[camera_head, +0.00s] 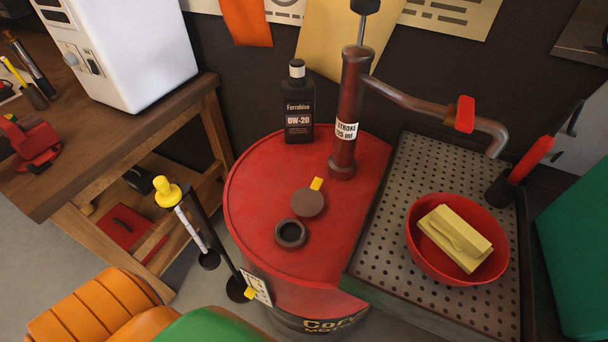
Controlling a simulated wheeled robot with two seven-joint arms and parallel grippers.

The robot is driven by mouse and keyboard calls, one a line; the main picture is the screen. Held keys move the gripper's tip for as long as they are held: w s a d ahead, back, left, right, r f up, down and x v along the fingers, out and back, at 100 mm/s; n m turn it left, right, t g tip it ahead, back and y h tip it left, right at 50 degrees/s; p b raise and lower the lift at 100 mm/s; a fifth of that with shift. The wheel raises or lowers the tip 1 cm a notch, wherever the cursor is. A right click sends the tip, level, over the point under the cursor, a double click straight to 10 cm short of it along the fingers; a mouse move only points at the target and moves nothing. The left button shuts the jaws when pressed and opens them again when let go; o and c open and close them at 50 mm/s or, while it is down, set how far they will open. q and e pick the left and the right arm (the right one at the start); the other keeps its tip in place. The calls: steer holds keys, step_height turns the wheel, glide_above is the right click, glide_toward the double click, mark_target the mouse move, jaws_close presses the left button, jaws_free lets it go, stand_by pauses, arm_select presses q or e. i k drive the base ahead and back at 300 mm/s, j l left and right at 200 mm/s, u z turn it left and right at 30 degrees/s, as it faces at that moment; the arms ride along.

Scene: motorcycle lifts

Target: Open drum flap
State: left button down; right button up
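The red drum (255,205) stands in the middle, with a flat top. On its top is a round grey-brown disc (308,203) with a yellow tab (317,184) at its far edge, which looks like the flap. Just in front and to the left of the disc is a dark raised ring (291,234) with a dark centre. I cannot tell whether the disc is hinged to the ring. Neither of my grippers is in view.
A black oil bottle (298,105) and a red hand pump (350,120) stand at the drum's back. A perforated tray (395,240) with a red bowl (419,260) covers its right side. Yellow-topped posts (168,192) stand left. Orange and green shapes (100,305) fill the lower left.

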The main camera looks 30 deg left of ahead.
mark_target(306, 201)
steer(key=j+z, duration=0.15)
steer(key=j, duration=0.3)
steer(key=j+z, duration=0.2)
steer(key=j, duration=0.3)
steer(key=j+z, duration=0.15)
steer(key=j, duration=0.3)
steer(key=k+j+z, duration=0.2)
steer(key=j, duration=0.25)
steer(key=j+z, duration=0.15)
steer(key=j, duration=0.3)
steer(key=k+j+z, duration=0.2)
steer(key=j, duration=0.25)
steer(key=i, duration=0.05)
